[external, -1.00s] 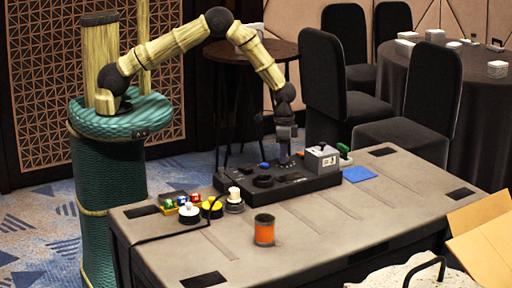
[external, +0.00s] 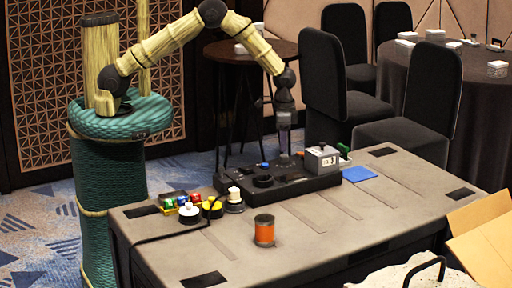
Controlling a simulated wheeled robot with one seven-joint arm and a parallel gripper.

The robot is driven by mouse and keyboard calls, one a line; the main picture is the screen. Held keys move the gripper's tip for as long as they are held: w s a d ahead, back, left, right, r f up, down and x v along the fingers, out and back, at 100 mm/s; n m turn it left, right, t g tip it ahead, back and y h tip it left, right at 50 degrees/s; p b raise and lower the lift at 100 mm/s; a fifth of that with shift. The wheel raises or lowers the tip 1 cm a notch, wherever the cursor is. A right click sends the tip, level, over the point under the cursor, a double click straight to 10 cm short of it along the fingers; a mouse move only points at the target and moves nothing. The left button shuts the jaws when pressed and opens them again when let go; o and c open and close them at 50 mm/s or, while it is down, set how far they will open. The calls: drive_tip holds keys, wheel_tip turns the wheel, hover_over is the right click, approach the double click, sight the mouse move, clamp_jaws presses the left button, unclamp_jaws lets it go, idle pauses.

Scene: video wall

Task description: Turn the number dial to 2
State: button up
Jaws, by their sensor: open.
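A black control panel (external: 300,184) lies on the grey table, with a round black dial (external: 263,181) on its top near the left front. I cannot read any numbers or the dial's setting at this size. My gripper (external: 284,151) points straight down over the back middle of the panel, behind and to the right of the round dial. Its jaws are open, and its tips are small and dark here; whether they touch anything on the panel I cannot tell. A small blue part (external: 263,165) shows at the panel's back edge, left of my gripper.
A blue square (external: 359,173) lies further right. The table's right half is mostly clear.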

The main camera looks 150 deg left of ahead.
sight(283, 155)
wheel_tip(283, 155, up, 13)
drive_tip(key=shift+f+b, duration=0.15)
drive_tip(key=shift+b, duration=0.15)
drive_tip(key=shift+d, duration=0.1)
idle(0.4)
drive_tip(key=w+d+r+m+p, duration=0.15)
drive_tip(key=w+d, duration=0.25)
drive_tip(key=d, duration=0.4)
drive_tip(key=w+d+r+m+t, duration=0.1)
drive_tip(key=w+d+r+m, duration=0.15)
drive_tip(key=d, duration=0.55)
drive_tip(key=w+d+r+m+p, duration=0.15)
drive_tip(key=w+d, duration=0.25)
drive_tip(key=d, duration=0.4)
drive_tip(key=s+d+r+m+p, duration=0.1)
drive_tip(key=s+d, duration=0.3)
drive_tip(key=d, duration=0.8)
drive_tip(key=s+d+r+m+t+p, duration=0.1)
drive_tip(key=s+d+m, duration=0.3)
drive_tip(key=d, duration=0.8)
drive_tip(key=shift+s+d+r+m+t, duration=0.15)
drive_tip(key=shift+d+r+m+t, duration=0.1)
drive_tip(key=shift+m+t, duration=0.1)
